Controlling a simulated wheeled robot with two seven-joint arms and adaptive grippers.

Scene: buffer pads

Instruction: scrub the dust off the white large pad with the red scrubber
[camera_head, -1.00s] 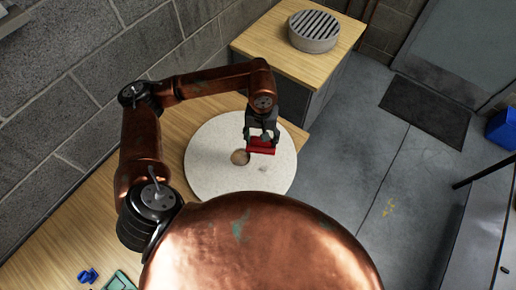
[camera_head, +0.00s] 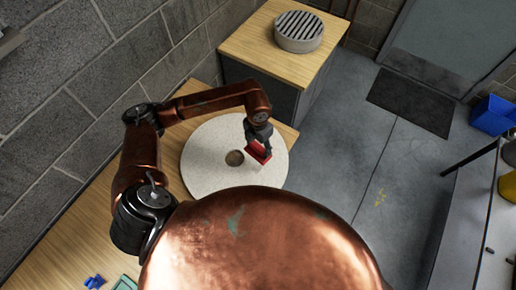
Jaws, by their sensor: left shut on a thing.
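The white large pad (camera_head: 205,165) is a pale speckled disc with a brown round hole near its middle. It lies flat on the wooden bench. My left gripper (camera_head: 261,146) is shut on the red scrubber (camera_head: 257,152), over the right part of the pad. The scrubber looks tilted, with a pale underside facing down; I cannot tell whether it touches the pad. I make out no clear dust on the pad; the scrubber and gripper hide a part of it. My right gripper is out of view.
A grey round grille (camera_head: 299,32) stands on a wooden-topped cabinet (camera_head: 247,45) behind. Small blue items (camera_head: 95,282) and a green item (camera_head: 124,283) lie at the near left of the bench. A block wall (camera_head: 60,90) runs along the left. Open floor lies to the right.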

